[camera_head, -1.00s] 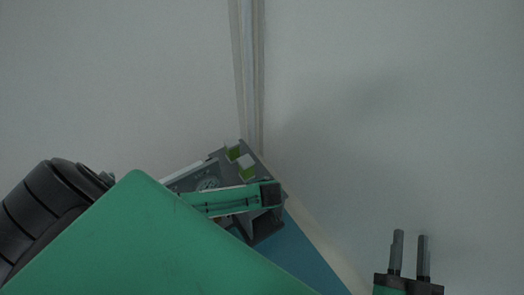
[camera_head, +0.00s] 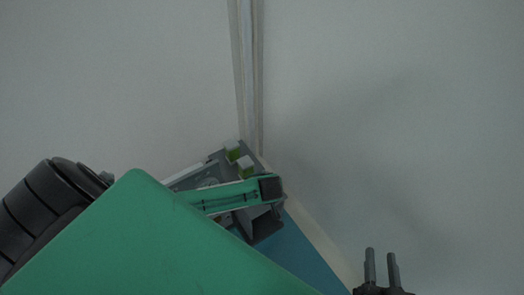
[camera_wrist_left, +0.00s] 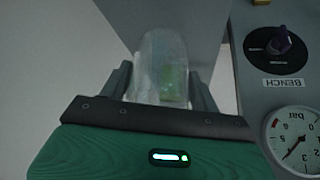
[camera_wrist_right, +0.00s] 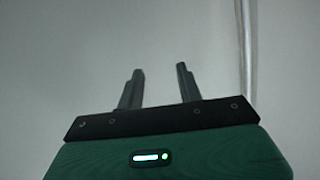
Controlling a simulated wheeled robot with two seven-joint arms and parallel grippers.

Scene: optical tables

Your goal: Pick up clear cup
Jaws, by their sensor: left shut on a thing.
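The clear cup (camera_wrist_left: 160,60) shows in the left wrist view as a translucent, pale shape with a greenish patch in its lower right. My left gripper (camera_wrist_left: 160,88) is shut on it, one dark finger on each side. In the head view my green arm covers much of the lower left, and I cannot make out the cup there. My right gripper (camera_head: 382,268) is at the lower right of the head view. Its two fingers stand apart and empty, as the right wrist view (camera_wrist_right: 158,85) also shows.
A blue surface (camera_head: 300,258) lies below. Plain walls surround it.

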